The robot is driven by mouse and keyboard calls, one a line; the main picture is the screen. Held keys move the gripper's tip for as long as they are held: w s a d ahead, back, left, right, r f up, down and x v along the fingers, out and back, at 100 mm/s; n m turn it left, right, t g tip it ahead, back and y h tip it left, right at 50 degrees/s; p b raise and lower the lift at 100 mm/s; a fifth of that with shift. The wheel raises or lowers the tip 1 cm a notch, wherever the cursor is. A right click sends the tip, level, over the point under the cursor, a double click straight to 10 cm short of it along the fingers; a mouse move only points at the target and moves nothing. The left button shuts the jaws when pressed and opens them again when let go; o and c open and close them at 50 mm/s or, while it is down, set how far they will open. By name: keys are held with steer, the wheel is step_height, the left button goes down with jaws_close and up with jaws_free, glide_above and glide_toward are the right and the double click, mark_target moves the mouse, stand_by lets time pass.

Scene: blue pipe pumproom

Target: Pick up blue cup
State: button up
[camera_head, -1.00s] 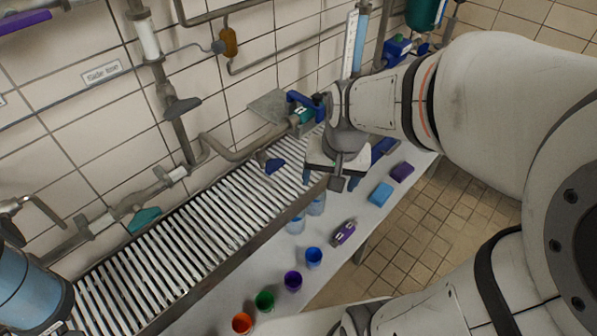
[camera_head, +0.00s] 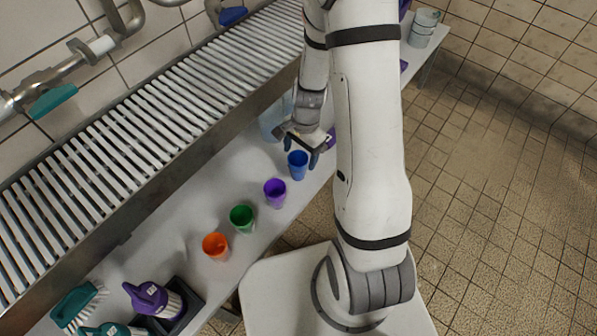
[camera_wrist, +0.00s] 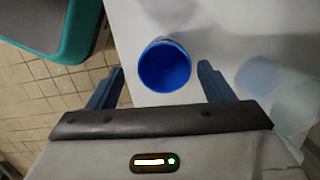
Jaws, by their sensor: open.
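The blue cup (camera_head: 298,165) stands upright on the white counter at the far end of a row of cups. My gripper (camera_head: 300,150) is open and just above and behind the cup in the head view. In the wrist view the cup (camera_wrist: 165,67) shows its open mouth, ahead of my gripper (camera_wrist: 160,85) and roughly in line with the gap between the two fingers. The fingers do not appear to touch it. The height gap between fingertips and cup is hard to tell.
A purple cup (camera_head: 275,192), a green cup (camera_head: 242,218) and an orange cup (camera_head: 215,246) stand along the counter (camera_head: 190,215). Clear cups (camera_head: 272,122) stand by the slatted rack (camera_head: 150,120). Brushes (camera_head: 150,298) lie at the near left. Open floor lies to the right.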

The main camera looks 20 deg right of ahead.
mark_target(298, 160)
steer(key=f+b, duration=0.1)
steer(key=f, duration=0.1)
steer(key=f+b, duration=0.1)
steer(key=f, duration=0.1)
steer(key=f+b, duration=0.1)
steer(key=f, duration=0.2)
steer(key=shift+a, duration=0.4)
steer(key=shift+c, duration=0.2)
steer(key=c, duration=1)
